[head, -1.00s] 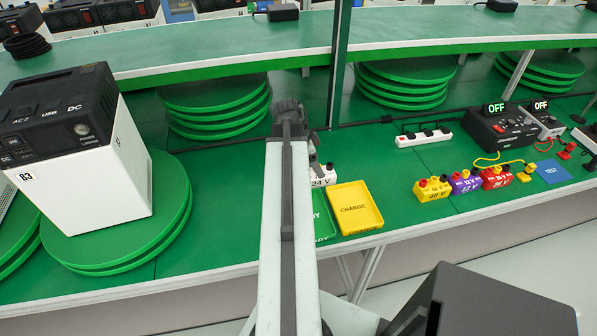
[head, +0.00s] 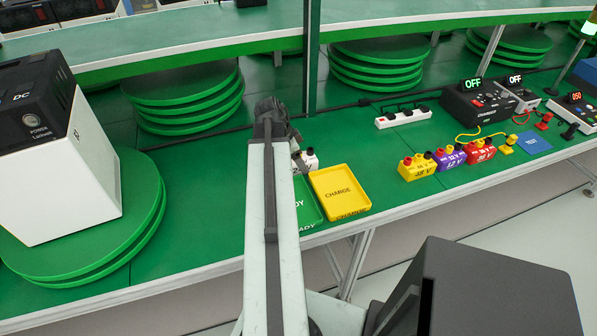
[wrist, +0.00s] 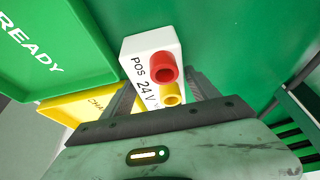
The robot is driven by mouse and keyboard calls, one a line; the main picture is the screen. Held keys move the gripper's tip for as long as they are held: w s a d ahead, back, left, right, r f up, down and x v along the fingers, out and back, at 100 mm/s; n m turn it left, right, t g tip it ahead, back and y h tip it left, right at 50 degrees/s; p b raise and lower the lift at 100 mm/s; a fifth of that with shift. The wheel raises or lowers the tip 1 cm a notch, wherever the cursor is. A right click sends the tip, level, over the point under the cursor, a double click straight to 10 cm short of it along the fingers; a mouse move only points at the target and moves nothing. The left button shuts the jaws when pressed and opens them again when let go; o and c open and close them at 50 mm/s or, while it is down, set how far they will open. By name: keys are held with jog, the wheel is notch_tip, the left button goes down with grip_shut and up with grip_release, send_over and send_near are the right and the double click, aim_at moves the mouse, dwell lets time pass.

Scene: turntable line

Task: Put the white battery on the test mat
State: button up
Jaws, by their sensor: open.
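The white battery (head: 311,160), marked 24 V, stands on the green bench behind the yellow tray, partly hidden by my arm in the head view. In the wrist view the white battery (wrist: 150,48) shows a red and a yellow terminal. My gripper (wrist: 160,85) is open, with its fingers on either side of the battery's terminal end; I cannot tell whether they touch it. The blue test mat (head: 534,142) lies far to the right on the bench and looks empty.
Yellow, purple and red batteries (head: 449,160) stand left of the mat. A power strip (head: 402,118) and black charger (head: 478,106) are behind them. A post (head: 312,60) rises behind my arm.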

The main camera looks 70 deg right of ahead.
jog(key=shift+f, duration=0.1)
grip_shut()
jog(key=shift+p, duration=0.3)
notch_tip(320, 180, up, 10)
jog(key=p, duration=1)
